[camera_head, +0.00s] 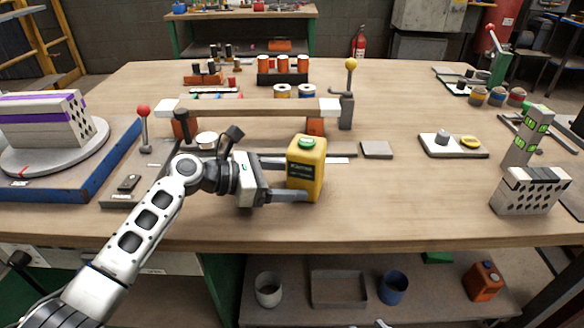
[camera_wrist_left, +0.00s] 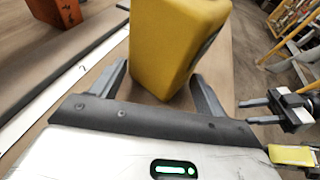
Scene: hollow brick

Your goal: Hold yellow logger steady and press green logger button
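The yellow logger (camera_head: 306,177) stands on the table with a round green button (camera_head: 306,143) on its top and a dark label on its front. It also shows close up in the left wrist view (camera_wrist_left: 170,45), where its button is not in sight. My left gripper (camera_head: 287,178) is open around the lower part of the logger, one finger on the near side and one on the far side. In the wrist view its fingers (camera_wrist_left: 160,82) flank the logger; firm contact cannot be seen. My right gripper (camera_wrist_left: 255,111) shows only in the wrist view, apart from the logger, its fingers parted and empty.
A wooden bar on orange blocks (camera_head: 250,106) stands behind the logger. A yellow-knobbed lever (camera_head: 350,90) is at its right end. A grey square plate (camera_head: 377,150) and a tray with a yellow part (camera_head: 453,146) lie to the right. The table front right of the logger is clear.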

